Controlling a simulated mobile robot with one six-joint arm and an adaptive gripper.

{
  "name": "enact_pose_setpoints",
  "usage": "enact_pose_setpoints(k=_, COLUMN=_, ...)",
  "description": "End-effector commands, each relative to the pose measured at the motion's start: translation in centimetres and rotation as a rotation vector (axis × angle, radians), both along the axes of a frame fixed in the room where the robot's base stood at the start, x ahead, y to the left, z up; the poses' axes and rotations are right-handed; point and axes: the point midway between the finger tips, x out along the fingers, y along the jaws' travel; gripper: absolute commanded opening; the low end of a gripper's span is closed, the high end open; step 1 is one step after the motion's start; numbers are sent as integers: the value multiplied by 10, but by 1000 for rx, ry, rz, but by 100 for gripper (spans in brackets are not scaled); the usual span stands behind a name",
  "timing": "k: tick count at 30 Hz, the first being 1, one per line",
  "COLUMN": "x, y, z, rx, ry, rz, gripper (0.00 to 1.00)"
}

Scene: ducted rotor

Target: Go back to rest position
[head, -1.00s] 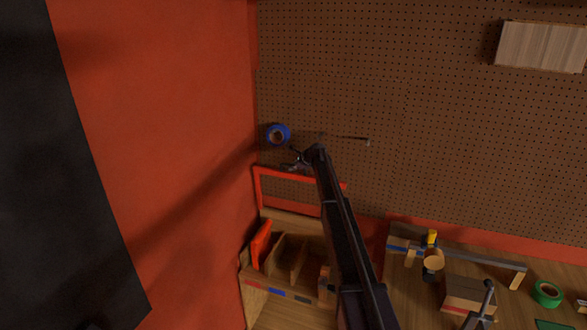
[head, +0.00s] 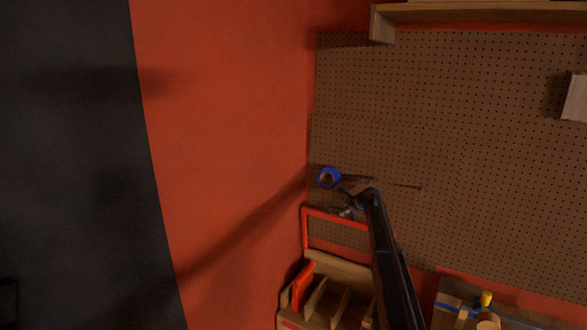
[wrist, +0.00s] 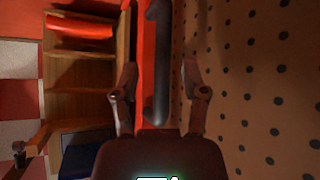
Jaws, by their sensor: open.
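My gripper (head: 346,209) is at the end of my raised dark arm, in front of the pegboard (head: 400,130) and just above a red frame (head: 335,213). In the wrist view, my gripper (wrist: 157,75) has its two fingers spread apart. A dark grey bar with curved ends (wrist: 158,60) shows between the fingers, against a red strip. I cannot tell whether the fingers touch the bar; they are not closed on it. A blue ring-shaped roll (head: 329,178) hangs on the pegboard just up and left of the gripper in the head view.
A wooden organizer (head: 330,298) with a red item (head: 303,285) stands below the gripper. A red wall (head: 225,150) is close on the left. A wooden shelf (head: 480,13) is above. A yellow-topped item (head: 487,299) is at lower right. The pegboard's middle is mostly clear.

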Motion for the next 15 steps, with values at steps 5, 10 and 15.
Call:
enact_pose_setpoints(k=5, x=-28, y=-10, z=9, rx=-86, ry=-26, rz=54, gripper=57)
enact_pose_setpoints(k=10, x=-74, y=10, z=-9, rx=-186, ry=-24, rz=164, gripper=57)
enact_pose_setpoints(k=15, x=-137, y=30, z=-28, rx=-316, ry=-21, rz=317, gripper=57)
